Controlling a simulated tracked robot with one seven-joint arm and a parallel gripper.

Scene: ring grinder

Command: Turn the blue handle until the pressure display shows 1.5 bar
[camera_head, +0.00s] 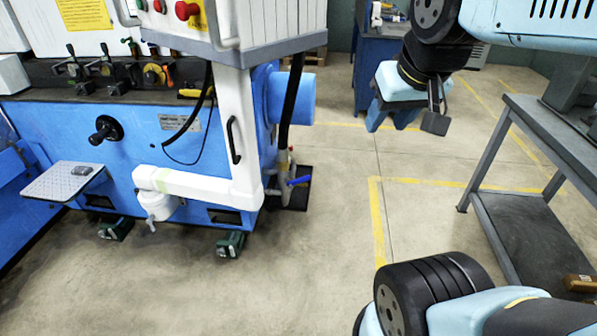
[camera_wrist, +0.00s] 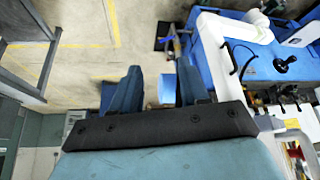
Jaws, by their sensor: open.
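The blue handle (camera_head: 298,181) is a small lever on the pipework at the right end of the blue grinder (camera_head: 140,135), low above a dark floor tray. It also shows in the wrist view (camera_wrist: 169,37), small, beyond my fingers. My gripper (camera_head: 392,122) hangs in the air to the right of the handle and higher in the picture, well apart from it. In the wrist view my gripper's two blue fingers (camera_wrist: 156,75) stand apart with nothing between them. I cannot make out a pressure display or its reading in either view.
A grey metal table (camera_head: 530,115) with a lower shelf stands at the right. A blue cabinet (camera_head: 375,60) stands at the back. A white duct (camera_head: 205,185) and a black hose (camera_head: 291,100) run near the handle. The floor between grinder and table is clear.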

